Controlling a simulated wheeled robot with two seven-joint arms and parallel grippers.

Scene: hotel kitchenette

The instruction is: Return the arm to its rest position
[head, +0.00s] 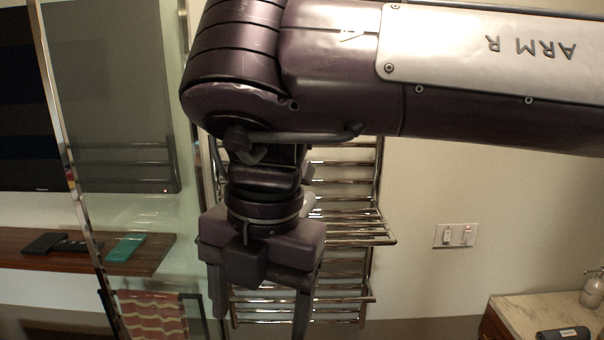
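My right arm (450,80), marked "ARM R", comes in from the right across the top of the head view. Its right gripper (260,320) hangs fingers down at the lower middle. The two fingers are spread apart, and nothing shows between them except the background. My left gripper is not in view.
A chrome towel rack (350,235) is on the wall behind the gripper. A glass panel (150,215) with a metal edge stands left. A wooden shelf (25,258) holds small dark and teal items. A counter (530,310) with a bottle (592,292) is lower right.

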